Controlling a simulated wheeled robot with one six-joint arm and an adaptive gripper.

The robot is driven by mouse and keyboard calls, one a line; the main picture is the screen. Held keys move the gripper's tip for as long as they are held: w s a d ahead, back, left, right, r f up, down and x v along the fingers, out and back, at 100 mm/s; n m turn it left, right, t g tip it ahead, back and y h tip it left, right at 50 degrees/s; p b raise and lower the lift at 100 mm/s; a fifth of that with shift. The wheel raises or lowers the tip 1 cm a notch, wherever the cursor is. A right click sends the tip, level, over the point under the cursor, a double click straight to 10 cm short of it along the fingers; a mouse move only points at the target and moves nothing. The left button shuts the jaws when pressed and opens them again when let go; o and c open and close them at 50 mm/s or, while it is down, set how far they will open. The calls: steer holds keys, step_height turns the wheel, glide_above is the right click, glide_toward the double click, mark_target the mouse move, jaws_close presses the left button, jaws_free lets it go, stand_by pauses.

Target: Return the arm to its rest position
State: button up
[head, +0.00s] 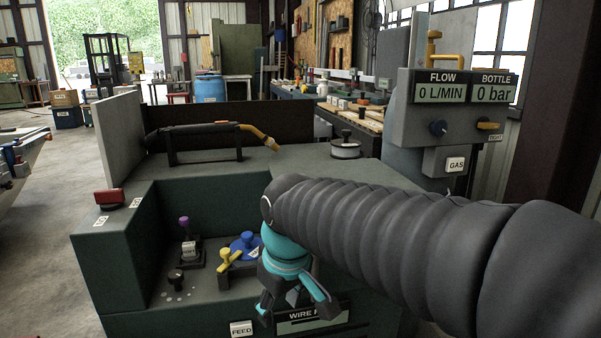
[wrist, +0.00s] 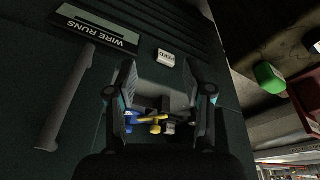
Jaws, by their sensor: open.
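My arm in its dark ribbed sleeve reaches in from the right in the head view. My gripper (head: 292,300) is teal and dark and points down in front of the dark green machine (head: 125,275). In the wrist view my gripper (wrist: 160,98) has its two fingers spread, with nothing between the tips but the machine's front face behind them. The yellow lever (head: 226,258) and the blue knob (head: 245,243) sit just behind and left of the gripper. They also show beyond the gripper base in the wrist view. The gripper partly covers the wire display (head: 312,317).
A torch (head: 205,130) lies on a rack on the machine top, near a round spool (head: 345,148). The flow and bottle panel (head: 450,105) stands at the right, behind my arm. A red button (head: 109,197) is on the left corner. Open floor (head: 60,200) lies left.

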steer(key=s+d+f+m+t, duration=0.1)
steer(key=s+d+m, duration=0.3)
steer(key=d, duration=0.5)
steer(key=s+d+f+m+t+h, duration=0.1)
steer(key=s+d+m, duration=0.3)
steer(key=s+d, duration=0.4)
steer(key=shift+d+f+m+t, duration=0.4)
steer(key=shift+d+f+t, duration=0.2)
steer(key=shift+d+f, duration=0.4)
steer(key=shift+d+r, duration=0.1)
steer(key=shift+r, duration=0.05)
steer(key=shift+c, duration=0.2)
